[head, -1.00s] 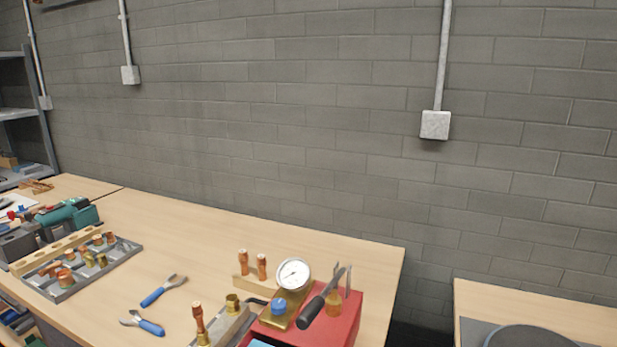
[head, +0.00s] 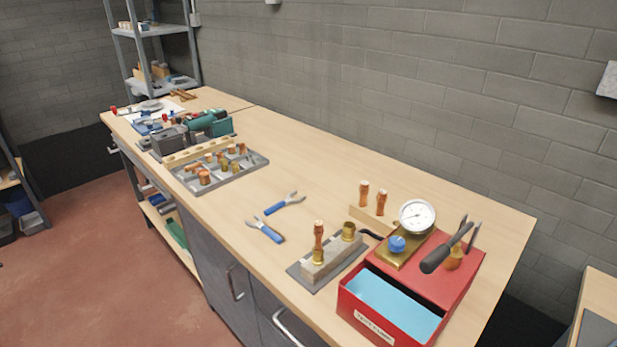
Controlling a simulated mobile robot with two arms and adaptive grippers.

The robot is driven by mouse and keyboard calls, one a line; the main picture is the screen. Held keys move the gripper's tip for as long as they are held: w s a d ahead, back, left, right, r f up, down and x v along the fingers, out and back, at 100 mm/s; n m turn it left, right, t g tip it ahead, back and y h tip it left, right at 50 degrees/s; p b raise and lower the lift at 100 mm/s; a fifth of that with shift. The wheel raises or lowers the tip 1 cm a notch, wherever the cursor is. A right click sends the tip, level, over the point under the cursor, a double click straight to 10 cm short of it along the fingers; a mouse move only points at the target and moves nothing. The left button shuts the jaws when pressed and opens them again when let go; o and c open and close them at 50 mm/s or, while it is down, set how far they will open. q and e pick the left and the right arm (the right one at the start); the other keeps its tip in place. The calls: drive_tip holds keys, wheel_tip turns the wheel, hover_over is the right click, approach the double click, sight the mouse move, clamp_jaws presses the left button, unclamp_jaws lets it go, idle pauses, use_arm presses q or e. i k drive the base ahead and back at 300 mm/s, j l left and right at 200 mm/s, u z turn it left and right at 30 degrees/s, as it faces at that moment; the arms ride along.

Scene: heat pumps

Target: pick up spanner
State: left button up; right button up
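Two short hand tools with blue handles lie apart on the wooden workbench (head: 330,185), near its front edge. The upper blue-handled tool (head: 284,204) has its grey forked head pointing right. The lower blue-handled tool (head: 267,230) has its grey forked head pointing to the upper left. Either could be the spanner; they are too small to tell which. Neither of my grippers shows in the head view.
A red box (head: 470,270) with a pressure gauge (head: 417,216) stands right of the tools. A grey plate with a block and brass fittings (head: 325,262) lies between. A grey fittings tray (head: 222,182) is to the left. Red floor (head: 110,250) is open in front.

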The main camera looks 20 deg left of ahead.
sight(260, 226)
drive_tip(key=i+j, duration=0.2)
drive_tip(key=j, duration=0.2)
drive_tip(key=i+j+u, duration=0.1)
drive_tip(key=i+j, duration=0.15)
drive_tip(key=j, duration=0.15)
drive_tip(key=i+j, duration=0.2)
drive_tip(key=j, duration=0.2)
drive_tip(key=i+j+u, duration=0.15)
drive_tip(key=j, duration=0.25)
drive_tip(key=i, duration=0.1)
